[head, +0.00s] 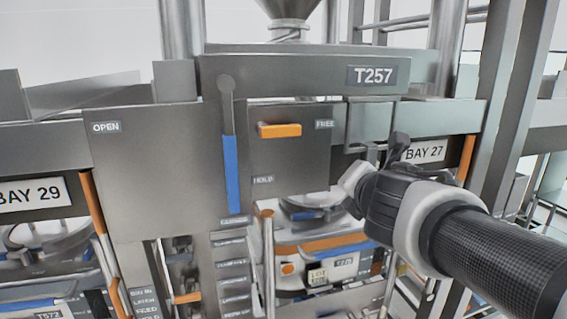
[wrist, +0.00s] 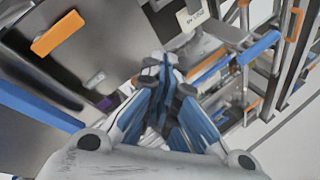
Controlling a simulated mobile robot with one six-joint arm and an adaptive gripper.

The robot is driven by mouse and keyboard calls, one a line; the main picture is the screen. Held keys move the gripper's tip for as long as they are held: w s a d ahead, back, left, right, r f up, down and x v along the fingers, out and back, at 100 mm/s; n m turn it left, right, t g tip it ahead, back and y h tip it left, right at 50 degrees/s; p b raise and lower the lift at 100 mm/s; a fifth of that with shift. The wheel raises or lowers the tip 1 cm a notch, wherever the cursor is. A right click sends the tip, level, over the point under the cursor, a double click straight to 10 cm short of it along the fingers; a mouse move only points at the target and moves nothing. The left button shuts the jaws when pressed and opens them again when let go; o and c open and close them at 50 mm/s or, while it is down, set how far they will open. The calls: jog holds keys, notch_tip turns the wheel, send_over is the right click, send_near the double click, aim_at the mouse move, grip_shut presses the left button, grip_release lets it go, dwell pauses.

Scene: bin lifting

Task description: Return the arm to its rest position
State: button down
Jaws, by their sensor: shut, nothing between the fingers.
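My arm reaches in from the lower right of the head view, with my gripper (head: 376,172) in front of the station marked T257, near the BAY 27 sign. In the wrist view my gripper (wrist: 165,62) has its fingertips together, with nothing between them. In the head view the fingers are partly hidden behind the gripper body and wrist. The gripper looks apart from the orange handle (head: 279,130) and the blue vertical lever (head: 232,172), though the exact gap is hard to tell.
A bin (head: 330,262) with an orange band and a lot label sits below the panel. Metal uprights (head: 512,90) rise at the right. BAY 29 (head: 32,194) is at the left. The wrist view shows blue and orange bars close by.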

jog(key=s+d+f+m+g+h+b, duration=0.25)
jog(key=s+f+m+b, duration=0.25)
jog(key=s+f+m, duration=0.45)
jog(key=s+d+f+m+g+h+b, duration=0.1)
jog(key=s+d+f+m+g+b, duration=0.35)
jog(key=f, duration=0.75)
jog(key=s+a+f+m+g+y+b, duration=0.1)
jog(key=s+a+f+m+y+b, duration=0.1)
jog(key=s+f+m, duration=0.4)
jog(key=s+a+f+m+g+y+b, duration=0.2)
jog(key=s+a+f+m+b, duration=0.3)
jog(key=s+f, duration=0.5)
notch_tip(320, 180, down, 3)
jog(key=shift+s+r+m+b, duration=0.1)
jog(key=shift+s+m+b, duration=0.35)
jog(key=shift+m, duration=0.75)
jog(key=c, duration=2.4)
grip_release()
jog(key=shift+w, duration=0.2)
